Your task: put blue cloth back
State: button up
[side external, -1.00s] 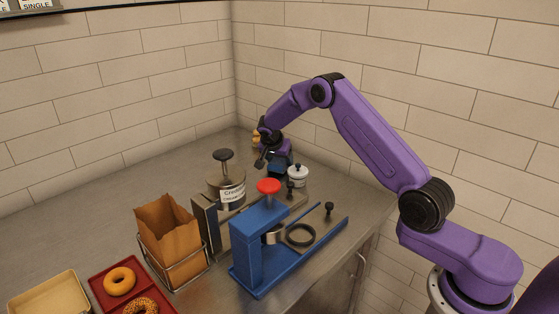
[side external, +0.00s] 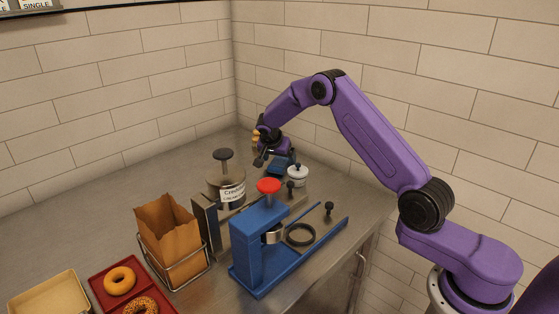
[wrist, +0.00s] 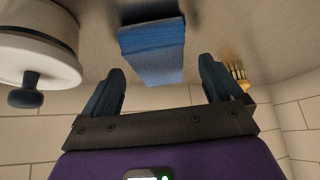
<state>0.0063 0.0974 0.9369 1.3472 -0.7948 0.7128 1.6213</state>
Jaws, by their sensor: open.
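The blue cloth (wrist: 153,50) lies folded on the steel counter in the wrist view, just beyond my fingertips and between their lines. It also shows in the side view (side external: 279,168), partly hidden below my gripper. My gripper (wrist: 160,75) is open, with its two dark fingers apart and nothing between them. In the side view my gripper (side external: 268,158) is close to the cloth at the back of the counter.
A white lidded pot (side external: 298,177) stands right beside the cloth; it fills the left of the wrist view (wrist: 38,45). A labelled canister (side external: 226,187) and a blue press (side external: 262,245) stand nearer. A yellowish object (wrist: 238,75) is at right by the tiled wall.

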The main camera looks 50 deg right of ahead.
jog(key=v, duration=1)
jog(key=shift+a+r, duration=0.15)
jog(key=shift+r, duration=0.1)
jog(key=shift+s, duration=0.15)
